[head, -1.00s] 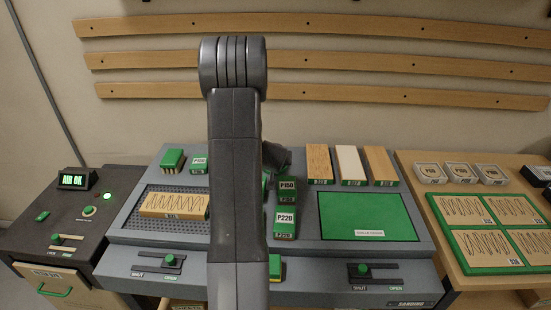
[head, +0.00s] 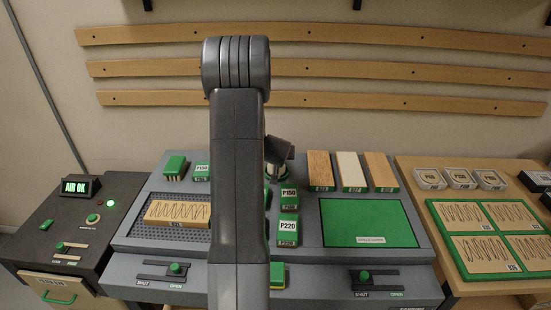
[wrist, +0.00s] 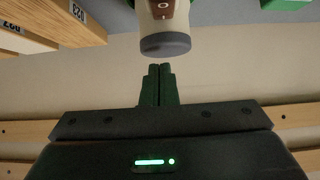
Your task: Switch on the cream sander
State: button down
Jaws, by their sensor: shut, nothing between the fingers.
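The cream sander (wrist: 149,22) stands at the top of the wrist view, with a dark grey end cap (wrist: 165,44). A red-brown plate (wrist: 164,9) with a small light mark is on its body, cut off by the frame edge. My gripper (wrist: 159,72) is shut and empty, its two green fingertips together just short of the grey cap, with a small visible gap. In the head view my arm hides most of the sander. Only a small cream patch shows below my dark gripper housing (head: 280,150).
Wooden blocks (head: 320,170) stand right of my gripper. Green P150 and P220 boxes (head: 288,228) stand in front of it. A sanded board (head: 180,213) lies on the left grid, and a green mat (head: 368,222) is at right. The AIR OK display (head: 76,187) glows green.

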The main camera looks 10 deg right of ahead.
jog(key=s+a+r+p, duration=0.1)
jog(key=s+r+p, duration=0.2)
jog(key=s+r, duration=0.3)
notch_tip(320, 180, up, 3)
jog(key=shift+a+f, duration=0.2)
jog(key=shift+a, duration=0.2)
jog(key=shift+w+f, duration=0.15)
